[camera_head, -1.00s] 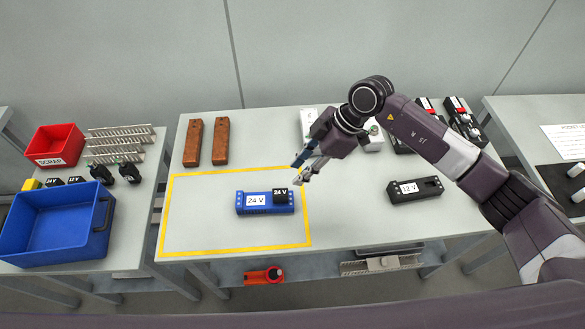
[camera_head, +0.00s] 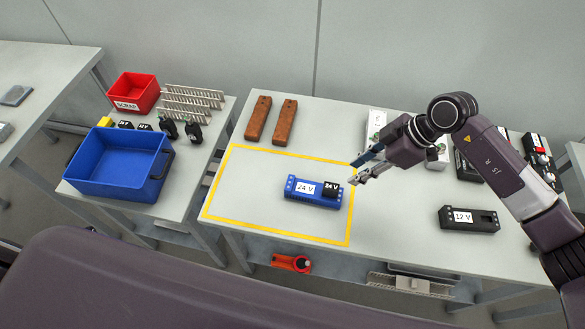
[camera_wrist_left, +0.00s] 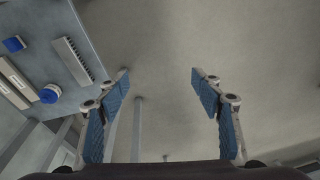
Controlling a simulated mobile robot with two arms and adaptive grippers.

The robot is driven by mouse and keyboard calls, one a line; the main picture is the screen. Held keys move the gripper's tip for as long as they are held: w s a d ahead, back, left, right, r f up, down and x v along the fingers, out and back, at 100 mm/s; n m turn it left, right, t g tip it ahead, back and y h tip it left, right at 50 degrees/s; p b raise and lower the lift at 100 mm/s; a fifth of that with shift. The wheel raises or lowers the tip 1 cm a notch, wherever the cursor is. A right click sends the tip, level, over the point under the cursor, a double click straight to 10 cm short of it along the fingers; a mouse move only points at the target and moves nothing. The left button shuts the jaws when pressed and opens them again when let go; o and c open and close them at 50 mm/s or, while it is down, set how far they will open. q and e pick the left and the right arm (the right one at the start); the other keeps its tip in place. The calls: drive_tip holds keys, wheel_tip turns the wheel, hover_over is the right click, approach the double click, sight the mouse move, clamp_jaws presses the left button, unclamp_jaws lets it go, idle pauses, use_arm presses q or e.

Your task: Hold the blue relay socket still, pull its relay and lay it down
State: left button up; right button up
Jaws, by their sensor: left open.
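The blue relay socket (camera_head: 300,197) with a white 24 V label lies inside the yellow outline on the table. Its black 24 V relay (camera_head: 331,189) sits in the socket's right end. My right gripper (camera_head: 355,175) is above and to the right of the socket, apart from it. Its fingers look parted with nothing between them. My left gripper (camera_wrist_left: 160,82) shows only in the left wrist view, open and empty. That view shows plain floor between its fingers and no socket.
A black 12 V socket (camera_head: 470,219) lies at the right. Two brown blocks (camera_head: 258,118) lie behind the yellow outline (camera_head: 278,235). A side table at left holds a blue bin (camera_head: 118,185) and a red SCRAP bin (camera_head: 133,92). The outlined area around the socket is otherwise clear.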

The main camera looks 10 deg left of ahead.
use_arm(q)
drive_tip(key=w+a+r+n+t, duration=0.2)
drive_tip(key=w+a+r+n, duration=0.2)
drive_tip(key=a+r, duration=0.3)
drive_tip(key=w+a+r+n+t, duration=0.1)
drive_tip(key=w+a+r+n, duration=0.3)
drive_tip(key=r, duration=0.5)
drive_tip(key=w+a+r+n+t, duration=0.2)
drive_tip(key=w+a+r+n, duration=0.3)
drive_tip(key=r, duration=0.3)
drive_tip(key=w+d+r+m+t+h, duration=0.2)
drive_tip(key=w+r+m+t+h, duration=0.1)
drive_tip(key=w+r, duration=0.6)
drive_tip(key=w+d+m+g+h, duration=0.25)
drive_tip(key=w+d+m, duration=0.55)
drive_tip(key=d+m, duration=0.5)
drive_tip(key=m+g+y, duration=0.4)
drive_tip(key=m+g, duration=0.1)
drive_tip(key=m, duration=2.6)
hover_over(293, 183)
drive_tip(key=a, duration=0.1)
wheel_tip(293, 183, down, 2)
drive_tip(key=shift+f, duration=0.25)
drive_tip(key=shift+d+f, duration=0.1)
drive_tip(key=shift+d, duration=0.25)
drive_tip(key=shift+d+f, duration=0.1)
drive_tip(key=shift+f, duration=3.75)
